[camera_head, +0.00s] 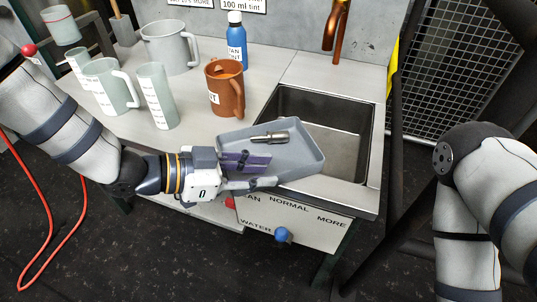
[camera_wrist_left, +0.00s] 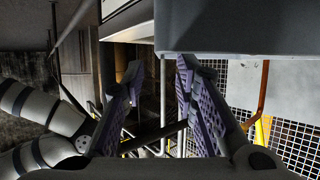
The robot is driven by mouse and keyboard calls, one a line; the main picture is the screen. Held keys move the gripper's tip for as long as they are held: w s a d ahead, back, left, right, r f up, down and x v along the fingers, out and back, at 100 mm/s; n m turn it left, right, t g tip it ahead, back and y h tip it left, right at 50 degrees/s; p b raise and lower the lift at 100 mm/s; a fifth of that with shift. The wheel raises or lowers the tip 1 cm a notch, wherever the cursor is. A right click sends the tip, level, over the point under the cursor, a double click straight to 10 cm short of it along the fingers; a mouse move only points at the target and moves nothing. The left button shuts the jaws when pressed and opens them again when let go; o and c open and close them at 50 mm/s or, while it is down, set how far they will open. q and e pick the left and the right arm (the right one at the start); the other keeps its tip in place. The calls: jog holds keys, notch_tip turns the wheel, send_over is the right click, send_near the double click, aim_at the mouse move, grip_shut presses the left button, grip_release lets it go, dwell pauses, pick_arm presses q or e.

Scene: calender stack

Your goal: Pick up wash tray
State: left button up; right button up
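The wash tray (camera_head: 300,155) is a shallow blue-grey tray over the front left part of the sink in the head view. A small dark metal piece (camera_head: 270,137) lies in it. My left gripper (camera_head: 250,172) is at the tray's left end, its purple-padded fingers overlapping that end in the picture. In the left wrist view the fingers (camera_wrist_left: 158,65) are apart with a gap between them. A large grey surface, likely the tray (camera_wrist_left: 240,28), is above and beside the right-hand finger. I cannot tell whether they touch. My right arm is at the right, its gripper out of frame.
The steel sink (camera_head: 345,160) is under and right of the tray. A brown jug (camera_head: 225,90), a blue bottle (camera_head: 236,45) and several pale jugs and beakers (camera_head: 158,95) stand on the bench. A copper tap (camera_head: 335,25) rises behind. A blue knob (camera_head: 283,235) is on the front panel.

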aim_at(279, 174)
pick_arm(q)
jog(key=x, duration=0.5)
jog(key=shift+f, duration=0.25)
grip_shut()
jog(key=shift+r, duration=0.1)
jog(key=shift+r, duration=0.1)
